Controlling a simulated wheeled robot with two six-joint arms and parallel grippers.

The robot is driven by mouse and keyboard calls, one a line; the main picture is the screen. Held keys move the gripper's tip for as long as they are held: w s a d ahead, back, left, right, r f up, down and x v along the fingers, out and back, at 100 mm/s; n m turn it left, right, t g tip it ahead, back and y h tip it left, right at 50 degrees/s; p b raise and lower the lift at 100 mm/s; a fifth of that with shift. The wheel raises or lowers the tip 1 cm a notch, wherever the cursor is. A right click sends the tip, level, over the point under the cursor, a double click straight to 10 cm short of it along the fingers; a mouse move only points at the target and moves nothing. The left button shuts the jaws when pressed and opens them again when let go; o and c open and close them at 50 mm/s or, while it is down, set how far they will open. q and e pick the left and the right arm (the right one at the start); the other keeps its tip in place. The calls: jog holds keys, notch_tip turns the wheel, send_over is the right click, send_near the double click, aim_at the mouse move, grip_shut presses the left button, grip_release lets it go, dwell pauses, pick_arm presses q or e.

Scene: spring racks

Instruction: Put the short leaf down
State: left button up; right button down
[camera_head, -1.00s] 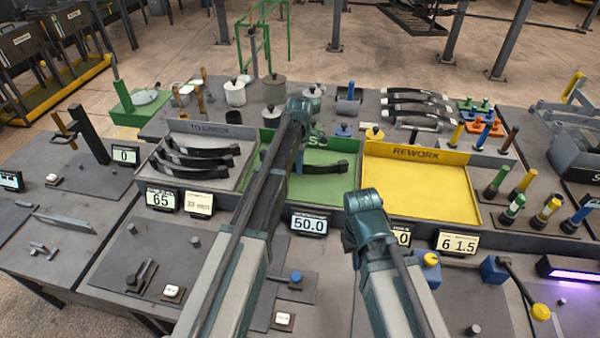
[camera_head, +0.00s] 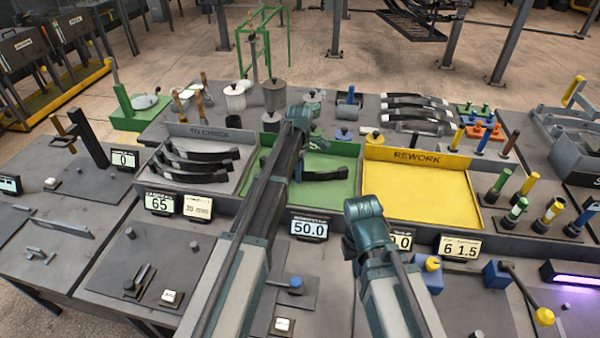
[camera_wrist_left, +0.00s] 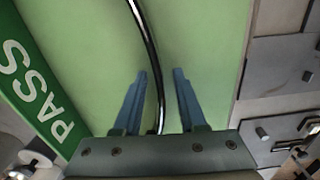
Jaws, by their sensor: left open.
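A dark, curved leaf (camera_head: 326,175) lies on the green tray (camera_head: 340,190), the one marked PASS in the left wrist view. In that view the leaf (camera_wrist_left: 153,60) runs as a thin, shiny curved bar between the fingers of my left gripper (camera_wrist_left: 160,88). The two blue fingers are apart, with a gap on each side of the leaf. In the head view my left gripper (camera_head: 298,168) points down over the green tray, and my arm hides part of the tray and leaf. My right arm is in front of the yellow tray; its fingers cannot be made out.
Several dark leaves (camera_head: 195,165) lie in the grey TO CHECK tray on the left. The yellow REWORK tray (camera_head: 425,190) on the right is empty. More leaves (camera_head: 415,112) sit on a rack behind it. A display (camera_head: 308,227) reading 50.0 stands in front of the green tray.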

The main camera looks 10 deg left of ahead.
pick_arm(q)
jog(key=shift+r, duration=0.15)
notch_tip(320, 180, up, 12)
jog(key=p, duration=1.2)
jog(key=s+d+m, duration=0.3)
jog(key=s+m, duration=0.4)
jog(key=s, duration=0.3)
jog(key=s+d+m, duration=0.3)
jog(key=s+m, duration=0.4)
jog(key=s, duration=0.4)
jog(key=s+d+m+y, duration=0.1)
jog(key=s+d+m, duration=0.2)
jog(key=s+m, duration=0.4)
jog(key=s, duration=0.4)
jog(key=shift+s+d, duration=0.15)
jog(key=shift+s, duration=0.1)
notch_tip(320, 180, down, 12)
jog(key=b, duration=1.1)
jog(key=shift+r, duration=0.2)
